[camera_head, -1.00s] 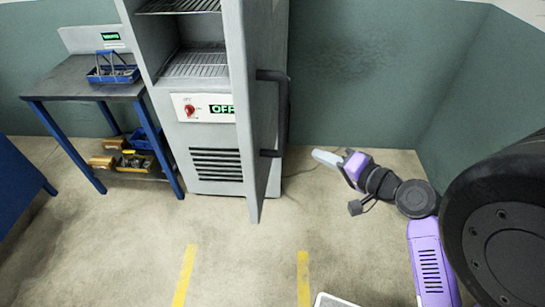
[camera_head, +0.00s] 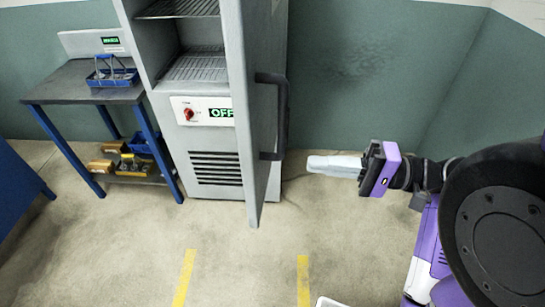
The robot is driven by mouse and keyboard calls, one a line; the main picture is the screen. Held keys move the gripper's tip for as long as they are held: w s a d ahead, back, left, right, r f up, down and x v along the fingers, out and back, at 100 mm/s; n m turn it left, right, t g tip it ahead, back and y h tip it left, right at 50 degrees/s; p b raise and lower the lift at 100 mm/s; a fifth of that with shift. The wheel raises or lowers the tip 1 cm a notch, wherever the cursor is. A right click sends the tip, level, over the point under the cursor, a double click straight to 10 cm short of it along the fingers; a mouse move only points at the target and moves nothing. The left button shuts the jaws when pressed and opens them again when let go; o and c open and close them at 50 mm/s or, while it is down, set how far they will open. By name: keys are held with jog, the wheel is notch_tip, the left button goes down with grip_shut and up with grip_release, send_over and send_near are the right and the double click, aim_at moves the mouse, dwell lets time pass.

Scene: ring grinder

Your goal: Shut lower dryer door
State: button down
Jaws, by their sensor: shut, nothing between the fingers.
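The dryer (camera_head: 213,150) is a tall grey cabinet with wire shelves inside, a red knob, an OFF label and a vent grille. Its door (camera_head: 243,110) stands open and is seen nearly edge-on, swung out towards me. A dark bar handle (camera_head: 283,112) is on the door's right face. My gripper (camera_head: 312,164) is shut and empty, to the right of the door's lower part and the handle's lower end. A gap shows between its fingertips and the door. The fingers point left. The top of the dryer is out of view.
A table (camera_head: 75,82) with a blue tool tray (camera_head: 112,74) stands left of the dryer. Several boxes sit on its lower shelf. Yellow lines (camera_head: 303,278) mark the floor. The floor in front of the door is clear. A green wall (camera_head: 370,70) is behind.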

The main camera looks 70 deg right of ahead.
aim_at(256, 158)
jog(key=p+x, duration=0.1)
jog(key=x, duration=0.8)
jog(key=shift+w, duration=0.35)
